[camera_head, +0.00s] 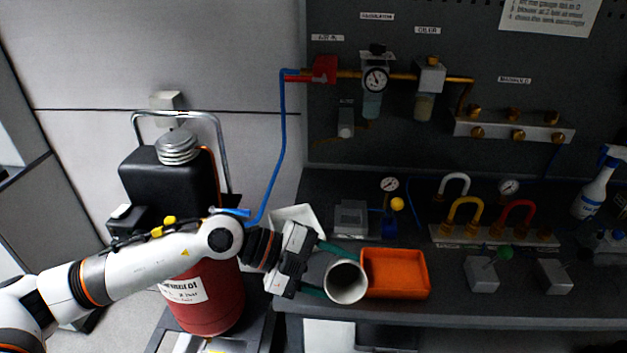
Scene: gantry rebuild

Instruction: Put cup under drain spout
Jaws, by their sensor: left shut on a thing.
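A white cup (337,297) with its round open mouth facing the camera is at the front edge of the dark bench, left of an orange tray. My left gripper (340,274) reaches in from the left and is shut on the cup, with green fingers on either side of it. I cannot tell whether the cup touches the bench. A filter unit with a round gauge and a clear bowl (371,105) hangs on the back panel; I cannot make out which part is the drain spout. My right gripper is not in view.
The orange tray (425,287) sits close to the cup's right. A red tank (212,310) with a black motor stands at left, and a blue hose (282,150) runs to the panel. Coloured hose loops (465,208), small blocks and a spray bottle (592,190) fill the bench's right.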

